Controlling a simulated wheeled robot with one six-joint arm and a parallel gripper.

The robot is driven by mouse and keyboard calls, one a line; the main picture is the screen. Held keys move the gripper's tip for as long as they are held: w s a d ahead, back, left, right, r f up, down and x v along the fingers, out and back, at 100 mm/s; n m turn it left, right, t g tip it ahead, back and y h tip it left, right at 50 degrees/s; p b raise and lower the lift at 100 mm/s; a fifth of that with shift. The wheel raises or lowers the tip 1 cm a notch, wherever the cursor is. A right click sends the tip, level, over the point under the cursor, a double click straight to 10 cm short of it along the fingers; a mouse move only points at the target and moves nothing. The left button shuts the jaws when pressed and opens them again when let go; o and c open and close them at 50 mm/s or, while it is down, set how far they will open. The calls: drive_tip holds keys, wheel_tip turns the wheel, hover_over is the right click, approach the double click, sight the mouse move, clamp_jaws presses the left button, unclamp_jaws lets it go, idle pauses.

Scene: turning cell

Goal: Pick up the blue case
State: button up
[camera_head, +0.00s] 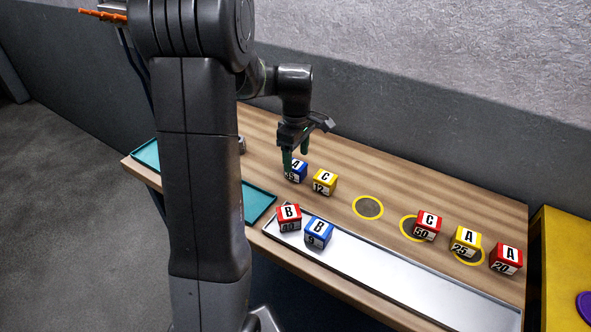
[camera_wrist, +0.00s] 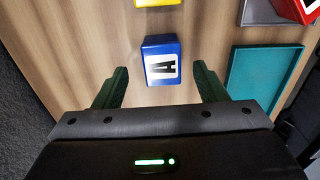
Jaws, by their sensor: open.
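A blue case marked A (camera_head: 297,177) stands on the wooden table, left of a yellow case marked C. It also shows in the wrist view (camera_wrist: 161,50), between my two green fingertips in the picture, with bare wood on either side. My gripper (camera_head: 296,157) is open and empty, pointing down at this case. One finger hides part of the case in the head view. I cannot tell how far the fingertips are above it. A second blue case, marked B (camera_head: 318,236), stands in the silver tray, away from my gripper.
The yellow case C (camera_head: 324,182) stands close to the blue A case. A red B case (camera_head: 289,217) is in the silver tray (camera_head: 420,285). Teal trays (camera_head: 258,203) lie left. Red and yellow cases (camera_head: 466,241) stand right by yellow rings; one ring (camera_head: 368,199) is empty.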

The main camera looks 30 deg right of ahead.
sight(296, 164)
wheel_tip(296, 164, down, 5)
drive_tip(key=shift+a+r, duration=0.1)
drive_tip(key=shift+r, duration=0.1)
drive_tip(key=shift+c, duration=0.3)
drive_tip(key=c, duration=1.1)
drive_tip(key=shift+r, duration=0.1)
